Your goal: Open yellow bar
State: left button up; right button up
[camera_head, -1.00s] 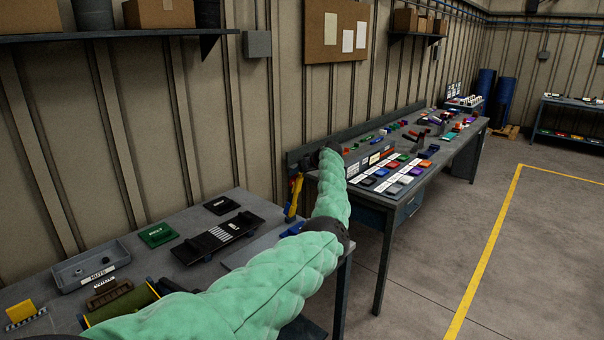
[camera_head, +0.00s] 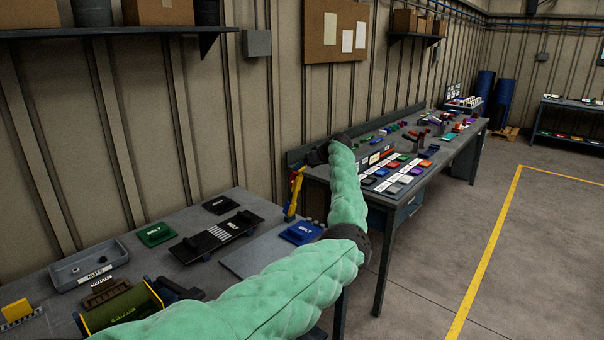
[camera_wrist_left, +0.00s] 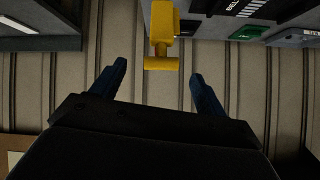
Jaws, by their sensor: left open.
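The yellow bar (camera_head: 296,192) stands upright at the back right end of the near bench, by the wall. In the left wrist view the yellow bar (camera_wrist_left: 162,32) ends in a crosswise handle, seen between and just beyond the fingertips. My left gripper (camera_wrist_left: 159,70) is open, with its two dark blue fingers apart and nothing held. In the head view my left gripper (camera_head: 316,156) is dark and small, above and slightly right of the bar. Its fingers are hard to make out there. The exact gap to the bar cannot be told. My right gripper is not in view.
A second bench (camera_head: 440,163) with many small coloured items stands right of the arm. Open floor lies further right.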

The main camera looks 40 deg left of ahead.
pick_arm(q)
jog(key=shift+b+v, duration=0.35)
jog(key=shift+v, duration=1.05)
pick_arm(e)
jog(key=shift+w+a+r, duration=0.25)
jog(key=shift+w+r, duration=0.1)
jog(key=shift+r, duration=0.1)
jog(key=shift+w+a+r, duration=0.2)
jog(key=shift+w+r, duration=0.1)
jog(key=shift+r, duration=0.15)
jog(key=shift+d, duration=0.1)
